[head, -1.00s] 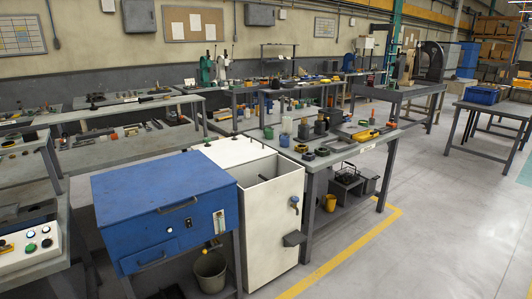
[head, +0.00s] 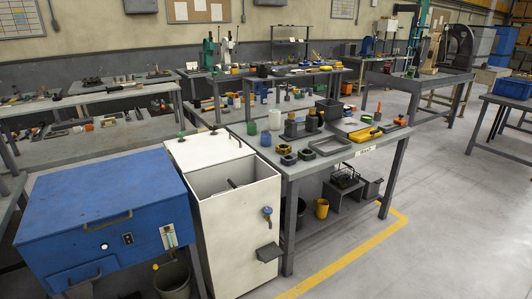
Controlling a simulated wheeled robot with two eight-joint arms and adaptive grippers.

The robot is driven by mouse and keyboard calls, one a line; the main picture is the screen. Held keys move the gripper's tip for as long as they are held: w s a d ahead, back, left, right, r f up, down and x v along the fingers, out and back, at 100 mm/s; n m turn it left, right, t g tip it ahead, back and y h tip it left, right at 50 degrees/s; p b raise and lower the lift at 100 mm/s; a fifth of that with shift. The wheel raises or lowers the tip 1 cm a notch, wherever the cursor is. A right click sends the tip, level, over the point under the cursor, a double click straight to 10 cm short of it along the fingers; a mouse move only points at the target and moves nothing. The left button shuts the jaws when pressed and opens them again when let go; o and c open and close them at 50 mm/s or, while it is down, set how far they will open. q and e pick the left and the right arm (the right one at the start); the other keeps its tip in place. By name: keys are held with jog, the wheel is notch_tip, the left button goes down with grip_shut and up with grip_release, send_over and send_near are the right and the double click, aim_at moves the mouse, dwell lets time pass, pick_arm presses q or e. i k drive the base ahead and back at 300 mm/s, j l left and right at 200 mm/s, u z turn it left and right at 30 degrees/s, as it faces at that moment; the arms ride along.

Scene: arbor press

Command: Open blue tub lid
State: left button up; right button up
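The blue tub (head: 120,240) stands at the lower left of the head view. Its flat blue lid (head: 95,195) lies shut on top, with a bar handle (head: 107,221) along the front edge. Neither of my grippers shows in the head view.
A white cabinet with an open-topped bay (head: 236,225) stands right beside the tub. A grey workbench (head: 345,150) with tools and small parts is behind it to the right. A bucket (head: 173,280) is below the tub. The floor at right (head: 445,230) is clear.

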aim_at(62, 201)
jog(key=i+l, duration=0.1)
jog(key=l, duration=0.65)
jog(key=u, duration=1.7)
jog(key=i+l+z, duration=0.15)
jog(key=z, duration=0.15)
jog(key=i+z, duration=0.3)
